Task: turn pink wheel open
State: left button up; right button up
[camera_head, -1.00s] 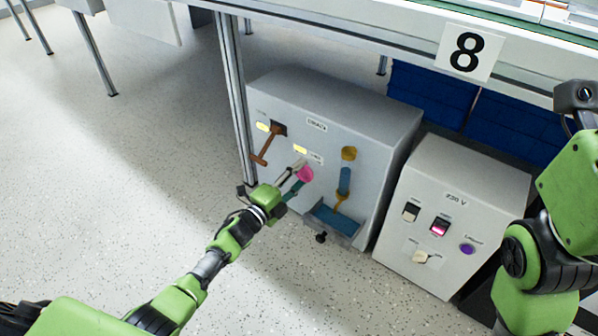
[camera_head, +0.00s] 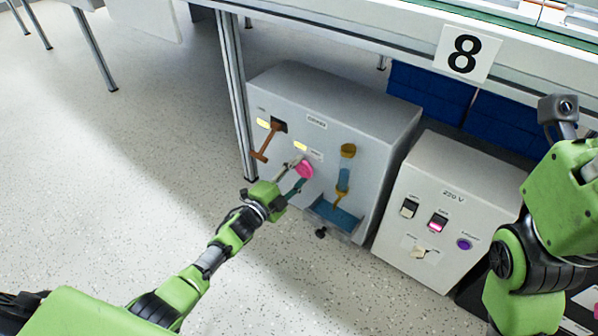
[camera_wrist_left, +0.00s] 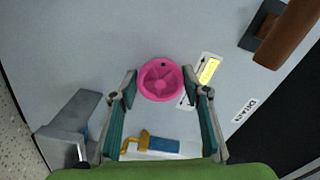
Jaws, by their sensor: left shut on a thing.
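The pink wheel (camera_head: 304,169) is a small round knob on the front of the grey cabinet (camera_head: 345,107). In the left wrist view the wheel (camera_wrist_left: 160,80) is near the upper middle, with spokes and a small dark dot near its top rim. My left gripper (camera_head: 296,177) is at the wheel, and its green-padded fingers (camera_wrist_left: 161,88) are on either side of the rim, shut on it. The left finger covers a small part of the wheel's edge in the head view. My right arm shows at the right edge, but its gripper is out of view.
A brown lever (camera_head: 267,140) sticks out left of the wheel. A blue and yellow valve piece (camera_head: 344,178) is to its right, above a blue tray (camera_head: 334,216). A 230 V box (camera_head: 452,190) stands right of the cabinet. A table leg (camera_head: 235,100) rises at the cabinet's left.

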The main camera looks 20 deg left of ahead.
pick_arm(q)
jog(key=o, duration=1.1)
jog(key=shift+a, duration=0.1)
jog(key=v, duration=1.2)
